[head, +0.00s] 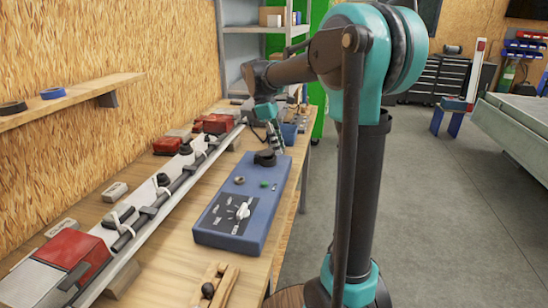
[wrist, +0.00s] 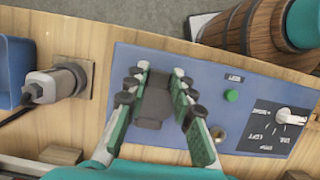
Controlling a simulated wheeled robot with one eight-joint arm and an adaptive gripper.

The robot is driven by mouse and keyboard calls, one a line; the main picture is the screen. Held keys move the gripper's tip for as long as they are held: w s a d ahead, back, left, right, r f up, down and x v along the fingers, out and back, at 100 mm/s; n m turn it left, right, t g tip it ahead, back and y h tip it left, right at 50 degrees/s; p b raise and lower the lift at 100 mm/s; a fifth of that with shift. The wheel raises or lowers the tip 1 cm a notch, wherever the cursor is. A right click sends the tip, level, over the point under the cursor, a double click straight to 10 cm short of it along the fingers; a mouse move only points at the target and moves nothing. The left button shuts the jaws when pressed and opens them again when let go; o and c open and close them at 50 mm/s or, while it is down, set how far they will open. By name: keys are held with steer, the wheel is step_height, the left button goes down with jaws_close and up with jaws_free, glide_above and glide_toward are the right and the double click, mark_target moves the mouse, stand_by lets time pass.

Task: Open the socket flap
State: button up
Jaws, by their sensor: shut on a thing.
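The blue control panel (head: 212,224) lies on the wooden workbench. A dark socket with its flap (head: 265,158) sits at the panel's far end, just below my gripper (head: 277,146). In the wrist view my gripper (wrist: 158,98) has its green-padded fingers on both sides of the dark grey socket flap (wrist: 154,100), shut on it. The flap lies over the blue panel (wrist: 150,62). I cannot tell how far the flap is raised; the socket's opening is hidden.
The panel also carries a white knob (head: 243,211), a green button (head: 264,184) and a brass ring (head: 239,180). A grey plug with a cable (wrist: 58,84) is left of the panel in the wrist view, near a blue bin (wrist: 14,70). A long rail (head: 160,205) runs along the left.

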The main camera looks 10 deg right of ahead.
steer(key=shift+v, duration=1.4)
steer(key=shift+w+a, duration=0.1)
steer(key=shift+a, duration=0.1)
steer(key=shift+w+a+r, duration=0.15)
steer(key=shift+a+r, duration=0.1)
steer(key=shift+r, duration=0.15)
steer(key=shift+w+a+r, duration=0.2)
steer(key=shift+a+r, duration=0.3)
steer(key=shift+r, duration=0.1)
